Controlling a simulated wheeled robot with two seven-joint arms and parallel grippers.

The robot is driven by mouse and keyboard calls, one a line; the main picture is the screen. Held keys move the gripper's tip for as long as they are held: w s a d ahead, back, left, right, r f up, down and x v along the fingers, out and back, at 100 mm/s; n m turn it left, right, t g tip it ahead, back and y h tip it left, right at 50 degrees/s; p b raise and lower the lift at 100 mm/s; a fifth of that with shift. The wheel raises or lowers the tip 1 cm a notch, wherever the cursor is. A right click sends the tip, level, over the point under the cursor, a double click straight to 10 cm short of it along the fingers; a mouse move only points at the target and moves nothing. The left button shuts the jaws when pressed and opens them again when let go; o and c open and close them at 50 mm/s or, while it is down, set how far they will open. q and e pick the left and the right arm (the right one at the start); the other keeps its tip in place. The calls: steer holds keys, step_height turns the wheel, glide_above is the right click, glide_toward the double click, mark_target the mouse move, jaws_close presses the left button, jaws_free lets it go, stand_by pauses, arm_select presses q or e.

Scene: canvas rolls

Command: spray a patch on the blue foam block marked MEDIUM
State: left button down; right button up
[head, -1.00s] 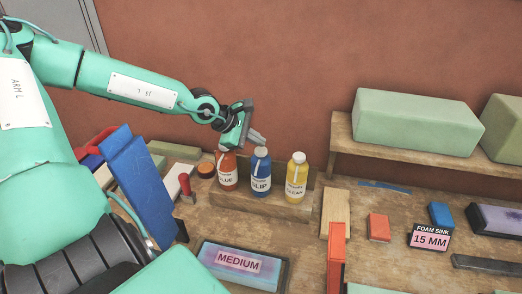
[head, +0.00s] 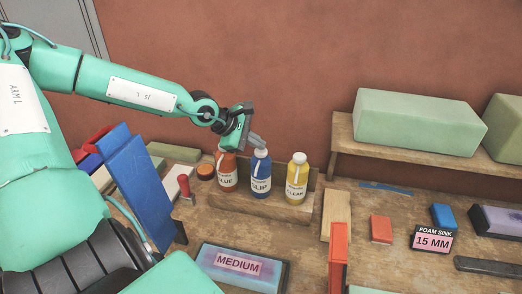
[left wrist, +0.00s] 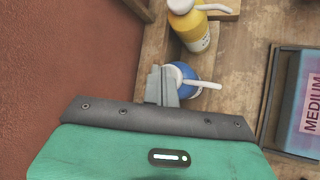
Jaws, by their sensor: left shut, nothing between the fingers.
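The blue foam block marked MEDIUM (head: 215,256) lies in a dark tray at the front middle of the bench; its edge shows in the left wrist view (left wrist: 310,85). Three spray bottles stand in a row on a low wooden rack: a red one marked GLUE (head: 227,172), a blue one marked SLIP (head: 260,172) and a yellow one marked CLEAN (head: 296,178). My left gripper (head: 259,142) is shut and empty, with its fingertips at the blue bottle's white top. In the left wrist view the fingers (left wrist: 163,85) overlap the blue bottle (left wrist: 190,91); contact is unclear. My right gripper is out of view.
A shelf (head: 400,159) with green foam blocks stands back right. A tilted blue board (head: 140,190) stands left beside my arm. A sign reading FOAM SINK 15 MM (head: 431,240), small red and blue blocks and an upright orange piece (head: 338,255) are at right.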

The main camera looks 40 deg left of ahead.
mark_target(257, 151)
arm_select(q)
steer(key=shift+f, duration=0.2)
steer(key=shift+r, duration=0.1)
steer(key=shift+r, duration=0.7)
steer(key=shift+r+p, duration=1.45)
steer(key=shift+r, duration=1.55)
